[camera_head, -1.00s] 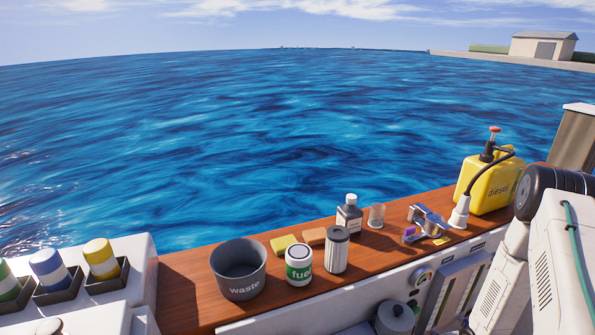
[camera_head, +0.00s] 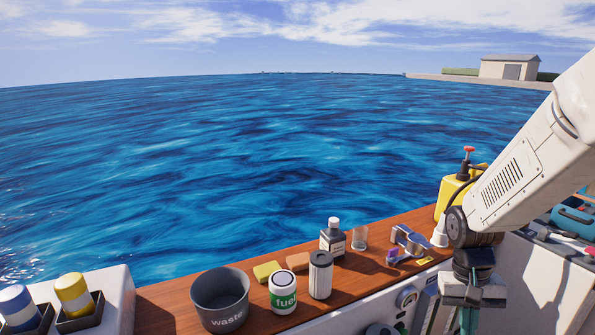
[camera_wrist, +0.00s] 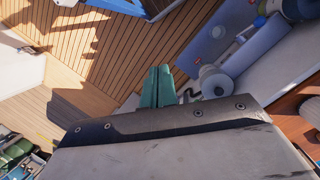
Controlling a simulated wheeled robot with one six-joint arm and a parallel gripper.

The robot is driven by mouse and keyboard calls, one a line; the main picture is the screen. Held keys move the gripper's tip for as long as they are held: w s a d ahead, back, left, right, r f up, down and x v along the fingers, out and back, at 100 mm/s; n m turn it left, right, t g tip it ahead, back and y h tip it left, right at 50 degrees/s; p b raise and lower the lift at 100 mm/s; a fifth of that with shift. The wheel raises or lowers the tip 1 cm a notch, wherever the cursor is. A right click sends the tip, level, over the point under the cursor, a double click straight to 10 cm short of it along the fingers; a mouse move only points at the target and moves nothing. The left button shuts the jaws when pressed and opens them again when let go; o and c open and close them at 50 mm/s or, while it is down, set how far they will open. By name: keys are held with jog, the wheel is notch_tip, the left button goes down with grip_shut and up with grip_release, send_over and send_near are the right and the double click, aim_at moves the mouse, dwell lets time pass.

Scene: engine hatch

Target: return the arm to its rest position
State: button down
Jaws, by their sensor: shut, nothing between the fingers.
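My gripper (camera_wrist: 158,86) shows in the wrist view as two teal fingers pressed side by side, shut and empty, above the wooden deck and beside some engine parts. In the head view my gripper (camera_head: 469,320) points down at the lower right, its fingertips cut off by the picture's bottom edge. My white arm comes in from the right edge, bent at a dark joint above the gripper. It hides part of the yellow diesel can (camera_head: 446,192) behind it.
On the wooden ledge stand a grey waste bucket (camera_head: 220,290), a white and green fuel can (camera_head: 283,291), a grey filter (camera_head: 320,275), a dark bottle (camera_head: 333,239), a clear cup (camera_head: 360,238) and a purple-grey tool (camera_head: 408,241). Striped cylinders (camera_head: 74,293) stand at left. Water lies beyond.

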jog(key=s+a+r+n+t, duration=0.2)
jog(key=s+a+r, duration=0.3)
jog(key=r, duration=0.3)
jog(key=s+a+r+n+t, duration=0.2)
jog(key=s+a+r, duration=0.3)
jog(key=s+r, duration=0.2)
jog(key=shift+a+r, duration=0.2)
jog(key=shift+r, duration=0.7)
